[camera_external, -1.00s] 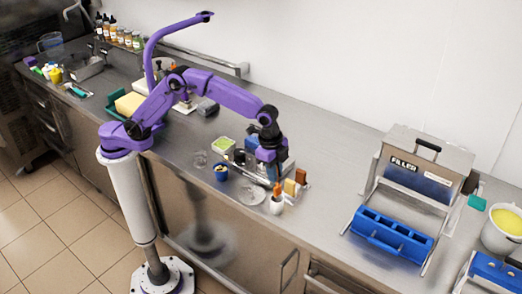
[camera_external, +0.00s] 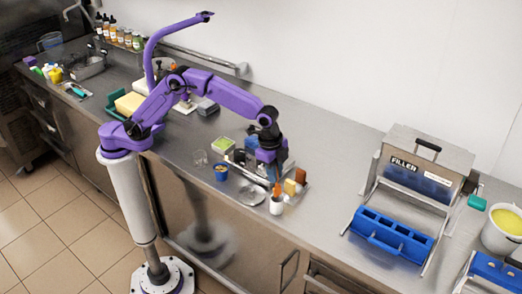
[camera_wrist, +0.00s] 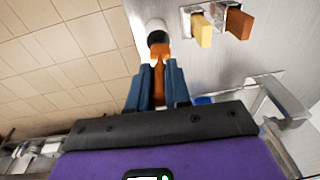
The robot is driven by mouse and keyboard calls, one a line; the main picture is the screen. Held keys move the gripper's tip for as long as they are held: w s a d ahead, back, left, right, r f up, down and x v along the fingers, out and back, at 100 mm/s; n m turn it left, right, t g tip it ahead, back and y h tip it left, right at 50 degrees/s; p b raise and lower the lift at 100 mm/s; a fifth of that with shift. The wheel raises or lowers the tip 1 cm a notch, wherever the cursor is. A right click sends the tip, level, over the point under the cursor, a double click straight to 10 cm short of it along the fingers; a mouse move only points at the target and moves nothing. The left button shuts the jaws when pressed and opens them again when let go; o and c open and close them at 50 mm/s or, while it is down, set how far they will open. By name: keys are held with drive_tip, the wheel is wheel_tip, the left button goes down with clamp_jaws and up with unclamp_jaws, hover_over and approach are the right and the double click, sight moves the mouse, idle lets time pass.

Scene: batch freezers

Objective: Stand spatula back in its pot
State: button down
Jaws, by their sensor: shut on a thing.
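An orange spatula (camera_wrist: 160,70) is held between the blue fingers of my gripper (camera_wrist: 158,82) in the wrist view. It also shows as a small orange piece in the outside view (camera_external: 277,189), below my gripper (camera_external: 273,178). A white pot (camera_wrist: 156,28) with a dark opening lies just beyond the spatula in the wrist view. In the outside view the white pot (camera_external: 277,205) stands on the counter's front edge, right under the spatula. I cannot tell whether the spatula's lower end is inside the pot or above it.
Beside the pot stand a yellow block (camera_wrist: 202,32) and a brown block (camera_wrist: 238,22) in metal holders. A round metal dish (camera_external: 252,195) and a blue cup (camera_external: 221,172) are left of the pot. The counter (camera_external: 325,215) is bare to the right, up to the filler machine (camera_external: 420,180).

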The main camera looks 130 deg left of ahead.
drive_tip(key=shift+f, duration=0.6)
drive_tip(key=c, duration=0.5)
unclamp_jaws()
drive_tip(key=shift+r, duration=3.45)
drive_tip(key=shift+s, duration=0.1)
